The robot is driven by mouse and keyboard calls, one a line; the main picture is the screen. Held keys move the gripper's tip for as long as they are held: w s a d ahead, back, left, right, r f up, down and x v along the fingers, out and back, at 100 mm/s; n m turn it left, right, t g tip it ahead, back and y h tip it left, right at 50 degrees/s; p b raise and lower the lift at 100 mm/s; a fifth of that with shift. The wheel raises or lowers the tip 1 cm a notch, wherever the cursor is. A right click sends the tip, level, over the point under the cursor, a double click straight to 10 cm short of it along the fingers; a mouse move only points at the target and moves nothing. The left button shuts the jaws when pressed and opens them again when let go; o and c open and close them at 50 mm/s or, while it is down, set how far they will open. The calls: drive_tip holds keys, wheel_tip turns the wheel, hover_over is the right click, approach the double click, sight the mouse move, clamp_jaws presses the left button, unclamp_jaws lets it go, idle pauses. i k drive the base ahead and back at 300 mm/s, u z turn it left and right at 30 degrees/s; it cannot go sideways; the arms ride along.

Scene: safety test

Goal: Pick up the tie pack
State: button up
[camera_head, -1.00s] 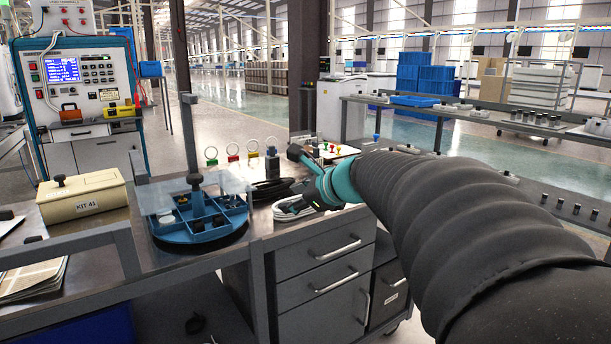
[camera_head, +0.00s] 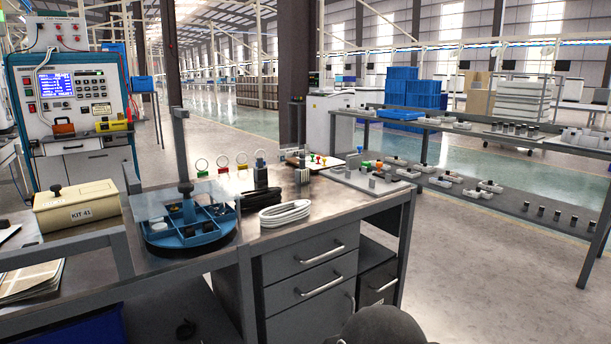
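I cannot tell for sure which thing is the tie pack. A white looped bundle (camera_head: 285,213) lies on the metal bench top near its front edge, above the drawers. My gripper is out of view; only a dark rounded part, likely my arm, shows at the bottom edge. Whether the gripper holds anything cannot be seen.
A blue round divided tray (camera_head: 190,238) with a clear lid stands left of the bundle. Behind are colored ring tags (camera_head: 222,167) and a dark block (camera_head: 261,174). A beige KIT 41 box (camera_head: 78,208) stands left. Bare bench top (camera_head: 335,207) lies right of the bundle.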

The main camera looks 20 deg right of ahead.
sight(303, 174)
drive_tip(key=z, duration=1.7)
drive_tip(key=i, duration=1.65)
drive_tip(key=u, duration=2.25)
